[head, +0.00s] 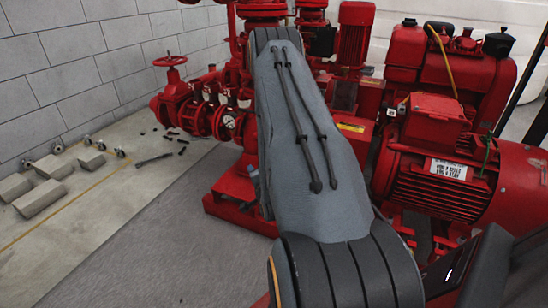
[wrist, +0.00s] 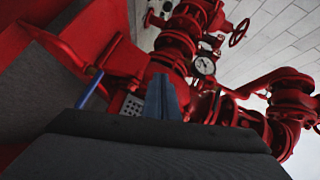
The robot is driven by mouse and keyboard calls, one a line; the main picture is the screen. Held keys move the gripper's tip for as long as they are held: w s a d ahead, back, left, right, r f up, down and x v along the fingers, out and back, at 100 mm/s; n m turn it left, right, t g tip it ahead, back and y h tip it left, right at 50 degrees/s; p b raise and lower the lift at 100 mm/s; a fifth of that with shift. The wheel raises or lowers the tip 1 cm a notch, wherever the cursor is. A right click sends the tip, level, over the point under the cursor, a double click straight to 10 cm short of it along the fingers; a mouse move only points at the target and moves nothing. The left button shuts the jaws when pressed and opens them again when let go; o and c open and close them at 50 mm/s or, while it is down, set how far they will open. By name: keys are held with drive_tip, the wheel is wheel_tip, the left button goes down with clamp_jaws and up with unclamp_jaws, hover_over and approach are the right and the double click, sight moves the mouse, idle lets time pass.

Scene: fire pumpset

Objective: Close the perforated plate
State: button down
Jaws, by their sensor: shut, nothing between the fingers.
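The perforated plate (wrist: 133,104) shows in the wrist view as a small grey patch with holes, just left of my fingers. Its lower part is hidden behind my gripper's dark body, so I cannot tell how far open it stands. My gripper (wrist: 163,80) has its blue-grey fingers together, with nothing held. The fingertips appear beside the plate, in front of red pipework; I cannot tell whether they touch anything. In the head view my arm covers the middle, and I can make out neither the gripper nor the plate.
A blue rod (wrist: 90,88) lies left of the plate. A pressure gauge (wrist: 204,66) and red handwheel (wrist: 239,32) are beyond the fingers. In the head view a red motor (head: 455,185) stands right; concrete blocks (head: 45,198) lie left. Grey floor at lower left is clear.

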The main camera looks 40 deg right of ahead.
drive_tip(key=s+d+f+m+t+h, duration=0.1)
drive_tip(key=s+d+f+m+h, duration=0.2)
drive_tip(key=s+d, duration=0.5)
drive_tip(key=w+d+m+b, duration=0.1)
drive_tip(key=w+d+b, duration=0.2)
drive_tip(key=w, duration=0.7)
drive_tip(key=shift+w+d+r, duration=0.25)
drive_tip(key=shift+d+r, duration=0.2)
drive_tip(key=shift+d, duration=0.75)
drive_tip(key=shift+w+p, duration=0.3)
drive_tip(key=shift+w, duration=0.95)
drive_tip(key=s+a+p, duration=0.5)
drive_tip(key=s+a, duration=0.5)
